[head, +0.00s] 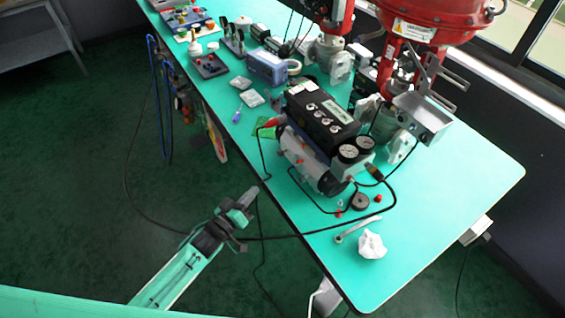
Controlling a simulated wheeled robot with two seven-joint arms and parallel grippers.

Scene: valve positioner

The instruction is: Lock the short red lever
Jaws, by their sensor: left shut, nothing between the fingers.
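The valve positioner (318,120) is a black box with pale labels and round gauges on its front end. It stands on the green table. A short red piece (274,122) sticks out at its left end; it is small, and I cannot tell surely if this is the lever or how it is set. My left gripper (249,196) is shut and empty. It is off the table's left edge, below and left of the positioner and apart from it. My right gripper is not in view.
Black cables run around the positioner and past my left gripper. A bent metal tool (357,230) and crumpled white paper (372,245) lie near the front corner. A large red actuator (430,20) stands behind. The right part of the green table (455,190) is clear.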

